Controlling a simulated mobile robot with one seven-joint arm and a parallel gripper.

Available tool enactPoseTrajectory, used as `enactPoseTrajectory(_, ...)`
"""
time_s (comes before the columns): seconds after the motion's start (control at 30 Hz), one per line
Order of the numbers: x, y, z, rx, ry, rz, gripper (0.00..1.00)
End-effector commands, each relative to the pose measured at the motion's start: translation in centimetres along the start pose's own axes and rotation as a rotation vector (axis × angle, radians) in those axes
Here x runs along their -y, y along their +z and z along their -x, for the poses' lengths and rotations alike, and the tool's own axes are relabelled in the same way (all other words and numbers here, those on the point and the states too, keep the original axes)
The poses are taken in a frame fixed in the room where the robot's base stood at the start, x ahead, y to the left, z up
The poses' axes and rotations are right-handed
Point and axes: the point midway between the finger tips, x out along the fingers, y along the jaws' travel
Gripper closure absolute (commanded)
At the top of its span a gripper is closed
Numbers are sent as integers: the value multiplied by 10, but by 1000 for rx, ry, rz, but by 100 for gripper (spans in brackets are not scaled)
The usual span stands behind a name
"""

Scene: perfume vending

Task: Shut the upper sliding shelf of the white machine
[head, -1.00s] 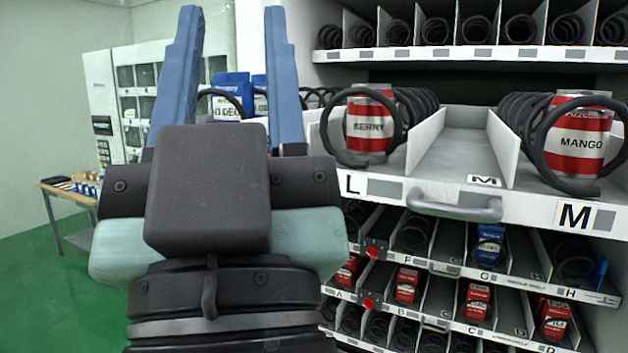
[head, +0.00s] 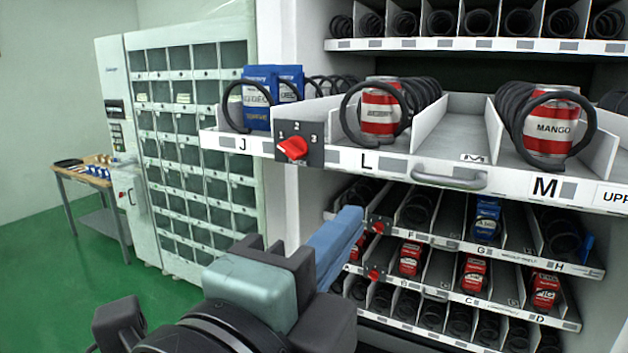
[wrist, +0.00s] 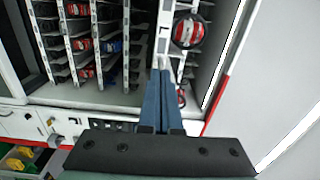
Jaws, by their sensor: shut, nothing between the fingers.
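The upper sliding shelf (head: 330,157) of the white machine (head: 312,30) is pulled out past the shelves below it. It carries labels J, L and M, a grey handle (head: 448,176) and a red knob (head: 291,148). Blue boxes (head: 262,97) and red cans, one marked MANGO (head: 550,128), stand in its lanes. My gripper (head: 352,222) has its blue fingers together and empty, lower in the picture than the shelf front, between the knob and the handle. In the wrist view, my fingertips (wrist: 165,75) appear close to the shelf edge; I cannot tell whether they touch.
Lower shelves (head: 470,252) with blue and red packs sit farther in, with red knobs (head: 376,227) at their left. A fixed shelf (head: 480,45) is above. A locker cabinet (head: 195,120) and a wooden table (head: 80,172) stand at left. Green floor is clear between.

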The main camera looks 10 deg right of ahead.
Motion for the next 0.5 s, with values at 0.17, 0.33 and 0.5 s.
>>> enactPoseTrajectory(0.17, -4, -3, -6, -19, 26, -44, 100)
enactPoseTrajectory(0.33, -2, -4, -33, -21, 27, -40, 100)
enactPoseTrajectory(0.5, -2, -5, -71, -20, 26, -39, 100)
